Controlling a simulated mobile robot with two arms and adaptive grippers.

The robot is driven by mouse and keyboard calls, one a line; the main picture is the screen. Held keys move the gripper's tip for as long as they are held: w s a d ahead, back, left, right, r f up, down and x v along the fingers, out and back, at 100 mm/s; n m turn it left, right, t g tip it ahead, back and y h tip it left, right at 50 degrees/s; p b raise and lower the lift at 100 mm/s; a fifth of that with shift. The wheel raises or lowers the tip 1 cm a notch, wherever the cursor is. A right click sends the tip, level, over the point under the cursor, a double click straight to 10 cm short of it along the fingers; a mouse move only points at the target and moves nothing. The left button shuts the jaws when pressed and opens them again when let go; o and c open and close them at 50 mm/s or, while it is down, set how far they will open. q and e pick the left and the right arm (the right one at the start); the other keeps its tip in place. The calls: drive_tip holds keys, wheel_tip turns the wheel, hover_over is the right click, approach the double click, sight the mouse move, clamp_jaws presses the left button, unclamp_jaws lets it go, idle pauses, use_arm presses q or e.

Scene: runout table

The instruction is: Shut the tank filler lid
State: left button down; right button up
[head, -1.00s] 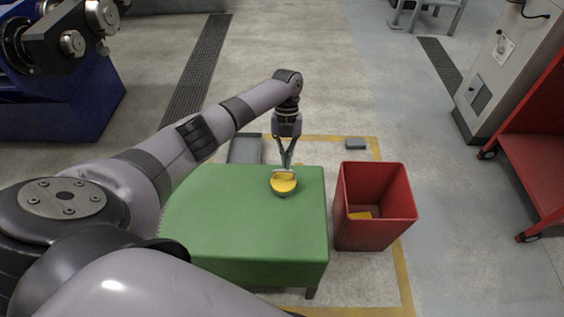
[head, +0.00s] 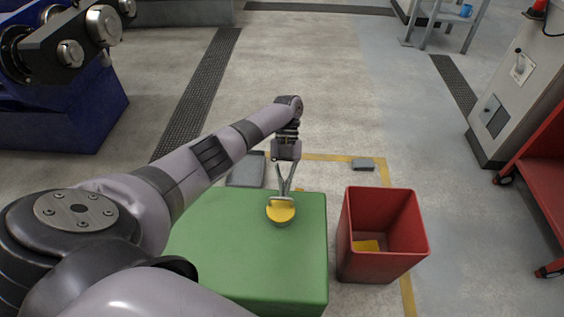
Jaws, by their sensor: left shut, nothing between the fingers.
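The green tank (head: 230,255) stands in front of me, its flat top facing up. The round yellow filler lid (head: 281,212) is near the far right part of that top, with a grey rim around its near edge. Whether it lies fully flat or is slightly raised is too small to tell. My left gripper (head: 285,191) points down at the far edge of the lid, fingers shut and empty. Its tips look at or very near the lid; contact is not clear. My right gripper is out of view.
A red bin (head: 378,260) with a yellow piece inside stands right of the tank. A grey flat object (head: 246,169) lies behind the tank, and a small grey block (head: 363,164) behind the bin. A red cart and grey cabinet are at right. Open floor lies beyond.

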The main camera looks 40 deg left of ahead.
use_arm(q)
drive_tip(key=shift+f, duration=0.1)
idle(0.5)
drive_tip(key=v, duration=0.7)
drive_tip(key=shift+w+r, duration=0.2)
